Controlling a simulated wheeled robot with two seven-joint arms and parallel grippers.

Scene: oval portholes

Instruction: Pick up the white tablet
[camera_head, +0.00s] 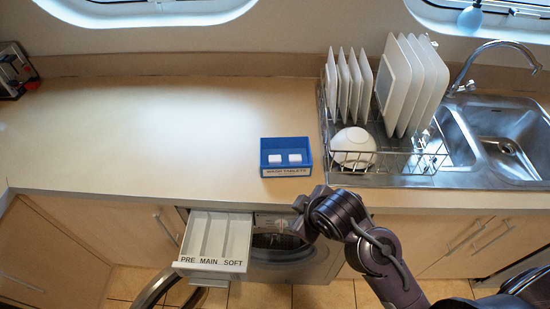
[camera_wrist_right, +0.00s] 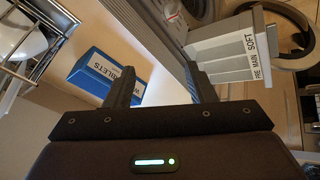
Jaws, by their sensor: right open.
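Two white tablets lie side by side in an open blue box on the counter, the left tablet (camera_head: 275,159) and the right tablet (camera_head: 295,158). The blue box (camera_head: 287,172) has a white label on its front; it also shows in the right wrist view (camera_wrist_right: 88,72), where the tablets are not visible. My right gripper (camera_head: 299,216) is in front of the counter edge, below and apart from the box in the head view. In the right wrist view its two fingers (camera_wrist_right: 162,88) are spread with nothing between them. My left gripper is not in view.
An open washer drawer (camera_head: 215,240) marked PRE, MAIN, SOFT juts out left of my gripper. The washer door (camera_head: 160,286) hangs open below. A dish rack (camera_head: 385,165) with plates and a bowl (camera_head: 353,148) stands right of the box.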

